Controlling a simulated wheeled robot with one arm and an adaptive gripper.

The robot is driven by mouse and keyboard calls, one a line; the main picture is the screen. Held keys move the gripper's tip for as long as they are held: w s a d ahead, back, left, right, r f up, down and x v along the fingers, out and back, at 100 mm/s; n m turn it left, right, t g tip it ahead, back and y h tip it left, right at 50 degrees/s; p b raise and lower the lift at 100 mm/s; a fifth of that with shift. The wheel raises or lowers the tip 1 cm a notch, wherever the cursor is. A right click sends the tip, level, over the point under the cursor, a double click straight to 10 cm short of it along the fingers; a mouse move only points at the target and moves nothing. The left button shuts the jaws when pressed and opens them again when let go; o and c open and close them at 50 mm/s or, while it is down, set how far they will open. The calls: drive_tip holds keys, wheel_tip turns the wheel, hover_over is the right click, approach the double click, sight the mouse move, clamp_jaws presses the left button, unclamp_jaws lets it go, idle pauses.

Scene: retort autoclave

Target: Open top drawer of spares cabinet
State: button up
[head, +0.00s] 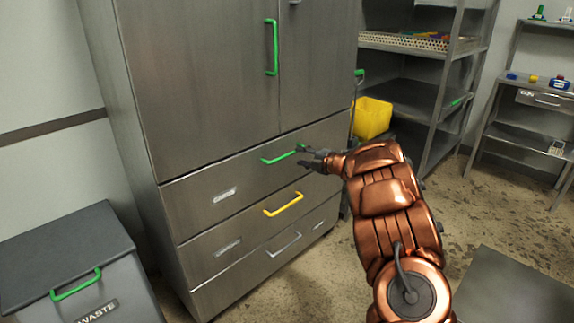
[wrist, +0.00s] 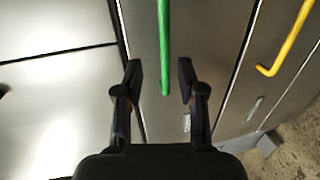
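The grey metal spares cabinet (head: 220,90) stands left of centre in the head view, with two doors above and a stack of drawers below. Its top drawer (head: 240,187) looks shut and carries a green bar handle (head: 281,157). My gripper (head: 305,158) is at the right end of that handle in the head view. In the wrist view my gripper (wrist: 160,80) is open, and the green handle (wrist: 164,45) runs between its two fingers with a gap on each side. Whether the fingertips reach past the bar in depth is hard to tell.
Below are a drawer with a yellow handle (head: 283,205) and one with a grey handle (head: 285,245). A grey waste bin (head: 70,250) stands at the left. A shelf rack (head: 420,100) and a yellow bin (head: 371,118) are behind at the right. A grey surface (head: 510,288) is at lower right.

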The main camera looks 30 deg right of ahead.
sight(288, 155)
drive_tip(key=shift+y, duration=0.3)
drive_tip(key=shift+f+x, duration=0.2)
drive_tip(key=shift+x, duration=1.75)
drive_tip(key=shift+f+x, duration=0.2)
drive_tip(key=shift+x, duration=1.8)
drive_tip(key=shift+s+a, duration=0.15)
clamp_jaws()
drive_tip(key=shift+b, duration=0.3)
